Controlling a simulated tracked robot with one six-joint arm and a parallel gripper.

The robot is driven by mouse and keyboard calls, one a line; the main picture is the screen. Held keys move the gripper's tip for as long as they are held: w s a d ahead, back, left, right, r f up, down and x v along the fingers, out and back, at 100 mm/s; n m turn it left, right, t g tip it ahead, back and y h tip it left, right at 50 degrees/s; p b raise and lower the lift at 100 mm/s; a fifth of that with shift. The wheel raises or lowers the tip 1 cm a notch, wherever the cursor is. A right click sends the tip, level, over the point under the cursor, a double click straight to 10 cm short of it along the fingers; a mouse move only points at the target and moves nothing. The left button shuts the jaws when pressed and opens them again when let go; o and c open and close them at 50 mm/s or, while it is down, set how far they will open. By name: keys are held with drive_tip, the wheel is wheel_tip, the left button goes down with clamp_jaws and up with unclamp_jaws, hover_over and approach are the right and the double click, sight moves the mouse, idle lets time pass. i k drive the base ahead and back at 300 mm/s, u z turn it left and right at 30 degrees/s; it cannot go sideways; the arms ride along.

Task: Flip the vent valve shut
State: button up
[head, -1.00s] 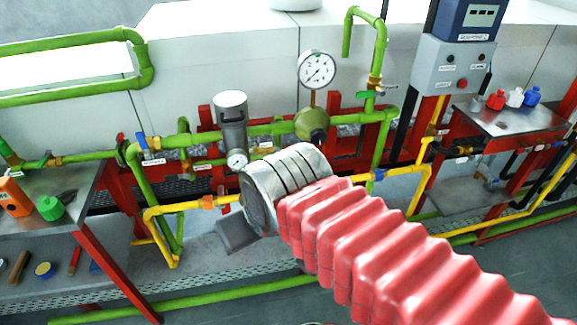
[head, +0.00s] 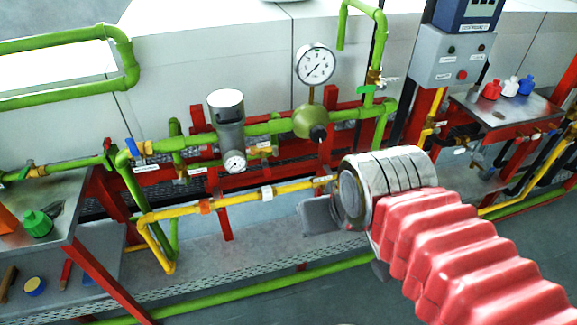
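A green riser pipe (head: 381,50) with a hooked top stands right of the large dial gauge. My gripper (head: 320,215) shows only as a grey plate sticking out left of my silver wrist, in front of the lower pipes. It is well below the riser and apart from it. The fingertips are mostly hidden, and I see nothing held.
The dial gauge (head: 315,65), green regulator (head: 310,122) and grey filter cylinder (head: 227,118) stand along the green pipe. A yellow pipe (head: 245,195) runs below. A grey control box (head: 450,66) and a metal table (head: 490,118) with small bottles are at right.

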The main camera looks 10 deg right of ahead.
sight(264, 162)
drive_tip(key=z, duration=0.6)
drive_tip(key=k, duration=0.75)
drive_tip(key=u, duration=1.65)
drive_tip(key=i, duration=1)
drive_tip(key=u, duration=0.05)
